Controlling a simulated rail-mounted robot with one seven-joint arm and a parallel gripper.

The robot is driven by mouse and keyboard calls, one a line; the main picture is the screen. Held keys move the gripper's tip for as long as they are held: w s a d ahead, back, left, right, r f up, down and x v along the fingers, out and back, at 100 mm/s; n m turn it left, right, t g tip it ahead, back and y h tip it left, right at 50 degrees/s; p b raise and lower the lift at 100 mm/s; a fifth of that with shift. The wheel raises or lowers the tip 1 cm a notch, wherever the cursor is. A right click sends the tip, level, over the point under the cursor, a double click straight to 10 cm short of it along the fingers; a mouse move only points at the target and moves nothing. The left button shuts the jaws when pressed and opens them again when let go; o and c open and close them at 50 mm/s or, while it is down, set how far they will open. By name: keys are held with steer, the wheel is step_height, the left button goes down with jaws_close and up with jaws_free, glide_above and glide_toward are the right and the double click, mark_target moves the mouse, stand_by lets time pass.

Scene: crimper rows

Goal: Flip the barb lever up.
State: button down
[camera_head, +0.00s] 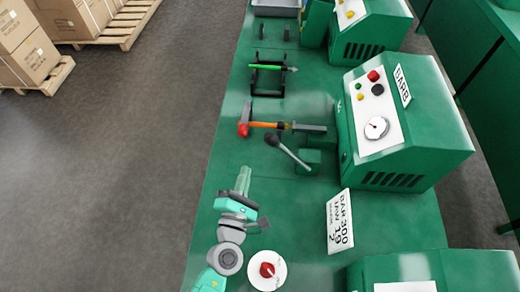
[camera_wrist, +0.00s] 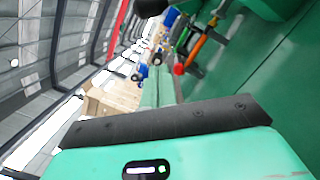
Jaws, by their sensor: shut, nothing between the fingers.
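The barb lever (camera_head: 290,154) is a grey rod with a black knob at its upper-left end. It slants down to the right into a green block on the bench, in front of the green machine (camera_head: 425,140) with the BARB sign (camera_head: 402,86). My gripper (camera_head: 243,172) is shut and empty, below and left of the knob and apart from it.
A red-headed hammer (camera_head: 246,120) with an orange handle lies beyond the lever. A green-handled tool (camera_head: 267,67) rests on a black rack farther back. A red button on a white disc (camera_head: 267,270) and a sign plate (camera_head: 340,221) stand nearer. Bench between gripper and lever looks clear.

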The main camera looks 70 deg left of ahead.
steer(key=x, duration=1)
steer(key=shift+w+d+r+p, duration=0.45)
steer(key=shift+d+r+p, duration=0.2)
steer(key=shift+d, duration=0.1)
steer(key=shift+w+d+r+p, duration=0.5)
steer(key=shift+d+p, duration=0.1)
steer(key=shift+d, duration=0.15)
steer(key=shift+r, duration=0.1)
